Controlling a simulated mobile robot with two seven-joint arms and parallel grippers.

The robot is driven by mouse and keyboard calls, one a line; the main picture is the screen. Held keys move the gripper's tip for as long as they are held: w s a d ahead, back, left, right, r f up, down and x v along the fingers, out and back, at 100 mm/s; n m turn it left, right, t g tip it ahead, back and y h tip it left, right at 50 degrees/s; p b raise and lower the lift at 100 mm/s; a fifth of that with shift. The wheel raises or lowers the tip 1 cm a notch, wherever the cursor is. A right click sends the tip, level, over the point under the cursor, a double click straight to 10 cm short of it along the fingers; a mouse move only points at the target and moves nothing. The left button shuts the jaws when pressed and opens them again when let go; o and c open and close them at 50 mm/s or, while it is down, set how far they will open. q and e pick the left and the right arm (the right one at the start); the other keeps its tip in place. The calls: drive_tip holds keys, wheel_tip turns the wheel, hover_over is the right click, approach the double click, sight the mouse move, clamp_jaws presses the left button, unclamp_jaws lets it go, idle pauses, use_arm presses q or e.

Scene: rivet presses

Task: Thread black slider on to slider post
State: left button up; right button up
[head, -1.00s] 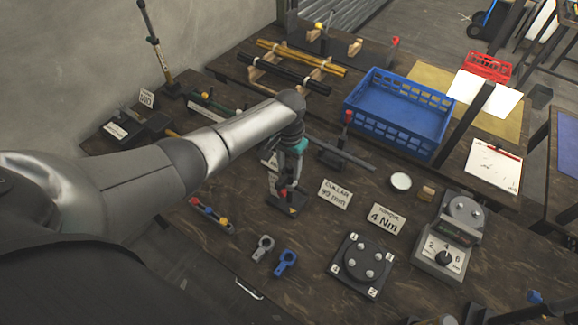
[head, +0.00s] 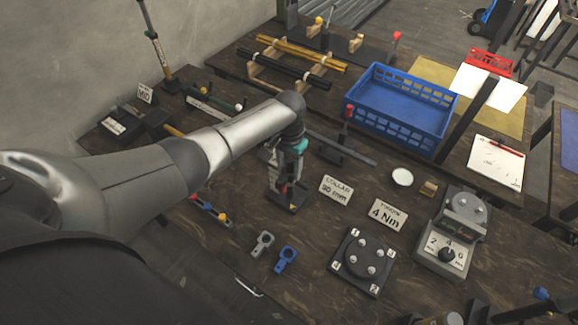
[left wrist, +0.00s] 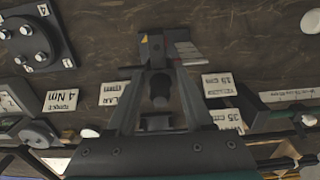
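My left gripper (head: 288,184) points down over a small dark base (head: 294,203) with a yellow mark, left of the "COLLAR 90 mm" card. In the left wrist view the gripper (left wrist: 160,78) has its fingers apart. A dark rounded piece (left wrist: 160,92) shows between them; I cannot tell whether it is the black slider or whether the fingers touch it. A tall upright post (head: 155,45) with a yellow lower band stands at the back left. I cannot tell whether it is the slider post.
A blue crate (head: 402,105) stands behind. A red-topped upright (head: 349,112) is right of my forearm. A four-bolt plate (head: 361,262), a dial device (head: 446,245) and two small clamps (head: 285,259) lie in front. Rods on wooden rests (head: 290,65) lie at the back.

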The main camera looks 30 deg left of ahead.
use_arm(q)
drive_tip(key=o, duration=0.4)
drive_tip(key=shift+r, duration=0.6)
wheel_tip(320, 180, up, 14)
drive_tip(key=shift+r+p, duration=0.1)
drive_tip(key=shift+p, duration=0.75)
